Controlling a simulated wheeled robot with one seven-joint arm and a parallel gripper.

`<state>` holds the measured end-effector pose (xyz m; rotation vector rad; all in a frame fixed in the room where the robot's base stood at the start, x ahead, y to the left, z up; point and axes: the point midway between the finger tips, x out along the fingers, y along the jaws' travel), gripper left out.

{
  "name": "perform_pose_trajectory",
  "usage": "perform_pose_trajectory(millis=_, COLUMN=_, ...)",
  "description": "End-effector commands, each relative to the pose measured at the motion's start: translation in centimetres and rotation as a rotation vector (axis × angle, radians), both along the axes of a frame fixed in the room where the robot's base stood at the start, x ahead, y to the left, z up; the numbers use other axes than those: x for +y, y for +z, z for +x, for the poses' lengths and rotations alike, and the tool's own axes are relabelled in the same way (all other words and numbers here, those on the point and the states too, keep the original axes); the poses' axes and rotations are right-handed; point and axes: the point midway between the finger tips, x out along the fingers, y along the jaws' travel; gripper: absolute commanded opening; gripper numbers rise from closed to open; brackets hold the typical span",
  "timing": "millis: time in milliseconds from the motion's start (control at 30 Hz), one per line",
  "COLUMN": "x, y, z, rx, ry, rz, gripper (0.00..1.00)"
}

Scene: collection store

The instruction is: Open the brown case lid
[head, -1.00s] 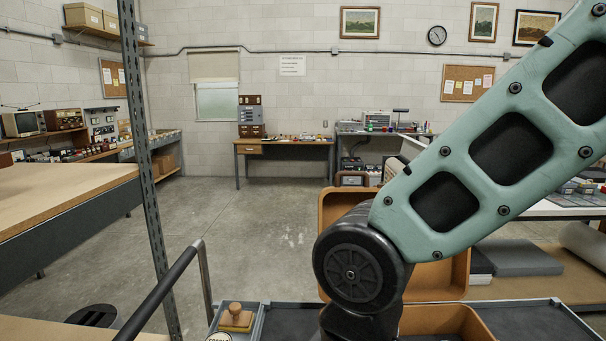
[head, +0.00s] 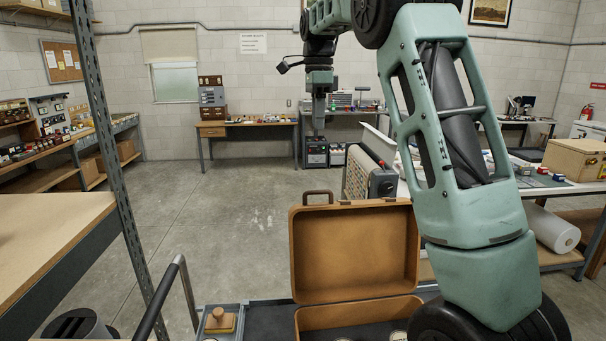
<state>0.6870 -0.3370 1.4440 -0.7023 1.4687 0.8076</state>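The brown case stands at the bottom centre. Its lid (head: 355,250) is raised, standing roughly upright at the back with its inner face toward me. A handle (head: 317,193) shows at the lid's top edge. The case's lower half (head: 358,313) is open at the front, and the tops of a few round pale things show in it at the picture's bottom edge. My gripper (head: 319,118) points down, above and apart from the lid. Its fingertips are small and dark against the background, so their opening is unclear. My arm covers the case's right side.
A small tray (head: 233,322) with a wooden-handled block (head: 219,320) sits left of the case. A metal post (head: 122,150) and a dark rail (head: 160,300) stand at left. A wooden box (head: 577,158) sits on the right-hand table. The floor beyond the case is clear.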

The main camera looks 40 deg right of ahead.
Motion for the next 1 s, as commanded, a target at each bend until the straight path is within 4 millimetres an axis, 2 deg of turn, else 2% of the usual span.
perform_pose_trajectory(millis=67, x=-0.4, y=-0.1, z=-0.1, rx=0.004, ry=-0.02, rz=-0.002, gripper=0.33)
perform_pose_trajectory(millis=233, x=-0.2, y=-2.2, z=-0.3, rx=0.006, ry=-0.018, rz=0.0, gripper=0.33)
perform_pose_trajectory(millis=800, x=0.4, y=-13.6, z=-1.0, rx=0.006, ry=-0.015, rz=0.0, gripper=0.33)
perform_pose_trajectory(millis=1000, x=0.5, y=-16.2, z=-1.1, rx=0.003, ry=-0.015, rz=-0.001, gripper=0.33)
